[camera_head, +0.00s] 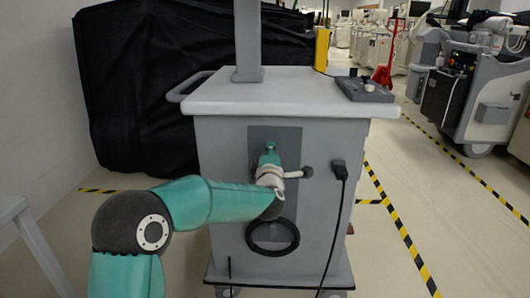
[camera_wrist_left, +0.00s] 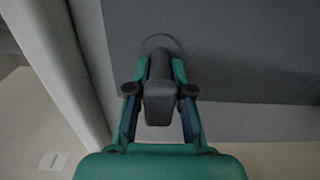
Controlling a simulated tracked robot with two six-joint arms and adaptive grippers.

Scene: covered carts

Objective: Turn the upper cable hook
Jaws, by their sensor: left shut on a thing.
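The upper cable hook (camera_wrist_left: 159,102) is a dark grey peg with a squared end. In the left wrist view it sticks out from a round base on the cart's grey panel. My left gripper (camera_wrist_left: 159,92) has its two teal fingers on either side of the hook and is shut on it. In the head view the left gripper (camera_head: 269,153) is at the upper part of the dark panel (camera_head: 289,146) on the cart's side, and the hook is hidden behind it. My right gripper is not in view.
A black cable coil (camera_head: 272,250) hangs below my wrist on the cart (camera_head: 222,160). A black plug (camera_head: 339,170) with a hanging cable is at the right. A black-covered bulk (camera_head: 130,90) stands behind left. Striped floor tape and open floor lie to the right.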

